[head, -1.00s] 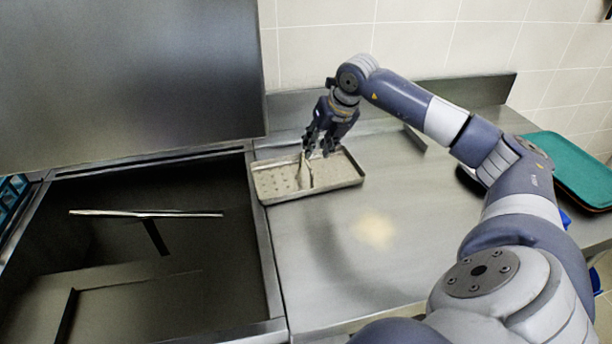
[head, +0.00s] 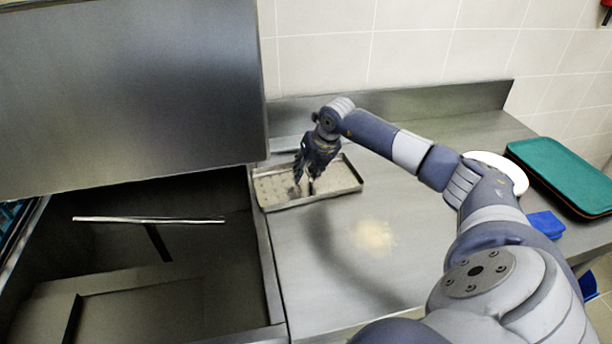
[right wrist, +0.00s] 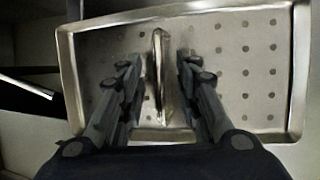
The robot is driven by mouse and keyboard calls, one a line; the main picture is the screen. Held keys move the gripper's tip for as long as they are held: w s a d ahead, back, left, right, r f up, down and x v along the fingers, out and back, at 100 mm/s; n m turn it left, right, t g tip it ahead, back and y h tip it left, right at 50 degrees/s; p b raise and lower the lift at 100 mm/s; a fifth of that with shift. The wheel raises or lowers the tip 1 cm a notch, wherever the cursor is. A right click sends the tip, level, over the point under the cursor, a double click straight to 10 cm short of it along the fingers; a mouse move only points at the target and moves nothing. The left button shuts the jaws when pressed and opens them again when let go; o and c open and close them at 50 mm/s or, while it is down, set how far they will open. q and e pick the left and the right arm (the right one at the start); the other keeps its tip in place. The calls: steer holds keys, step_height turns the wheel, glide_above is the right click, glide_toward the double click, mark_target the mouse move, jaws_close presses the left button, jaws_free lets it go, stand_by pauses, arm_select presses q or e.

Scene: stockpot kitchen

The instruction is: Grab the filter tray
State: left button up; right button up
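The filter tray (head: 336,186) is a shallow metal pan with a perforated bottom and an upright handle in its middle. It lies on the steel counter beside the open basin. My right gripper (head: 304,182) points down over the tray. In the right wrist view, the gripper (right wrist: 158,75) is open, with one finger on each side of the tray's handle (right wrist: 160,70) and a gap to both. The perforated tray (right wrist: 250,60) fills most of that view. My left gripper is not in view.
The open dark basin (head: 262,270) with a metal bar (head: 150,220) lies left of the tray, under a raised steel lid (head: 130,90).

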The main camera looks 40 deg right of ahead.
jaws_close()
steer(key=shift+r, duration=0.15)
